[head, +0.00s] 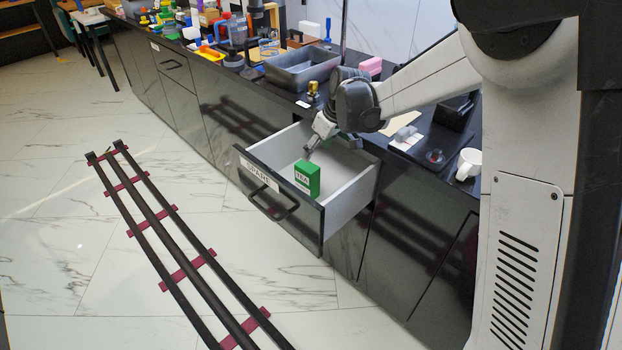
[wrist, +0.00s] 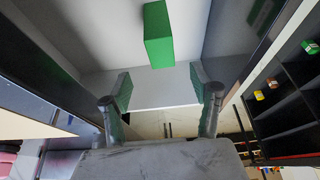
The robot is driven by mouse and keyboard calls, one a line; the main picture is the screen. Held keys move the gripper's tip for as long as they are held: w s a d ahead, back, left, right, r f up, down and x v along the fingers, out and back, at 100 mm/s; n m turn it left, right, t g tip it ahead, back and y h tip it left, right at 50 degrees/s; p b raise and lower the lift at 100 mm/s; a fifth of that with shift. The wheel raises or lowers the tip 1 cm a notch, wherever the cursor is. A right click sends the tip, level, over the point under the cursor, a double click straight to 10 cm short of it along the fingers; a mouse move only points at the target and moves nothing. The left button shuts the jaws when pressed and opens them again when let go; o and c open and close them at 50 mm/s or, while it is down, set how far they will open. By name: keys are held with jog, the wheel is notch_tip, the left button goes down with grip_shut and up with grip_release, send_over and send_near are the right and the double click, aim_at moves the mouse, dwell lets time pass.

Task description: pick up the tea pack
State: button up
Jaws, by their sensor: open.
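The tea pack (head: 307,178) is a small green box with a white "TEA" label. It stands upright inside the open drawer (head: 352,203), near the drawer's front panel. In the wrist view the green tea pack (wrist: 158,36) is at the top centre, beyond the fingertips. My gripper (head: 312,148) is over the drawer, behind and above the pack. In the wrist view my gripper (wrist: 160,92) is open, with its two fingers spread apart and nothing between them. The pack is apart from both fingers.
The drawer's front, labelled "SPARE" (head: 262,173), juts out from the black counter. A grey bin (head: 302,68) stands on the counter behind, and a white mug (head: 468,164) is at the right. Dark rails with red crossbars (head: 185,271) lie on the floor.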

aim_at(308, 166)
jog(key=b+x, duration=0.1)
jog(key=x, duration=0.6)
jog(key=shift+w+a+f, duration=0.1)
jog(key=shift+f, duration=0.25)
jog(key=shift+s+b+x, duration=0.2)
jog(key=shift+b+x, duration=0.7)
jog(key=shift+x, duration=2.25)
jog(key=c, duration=1.3)
notch_tip(308, 166, up, 10)
jog(key=shift+p, duration=1.05)
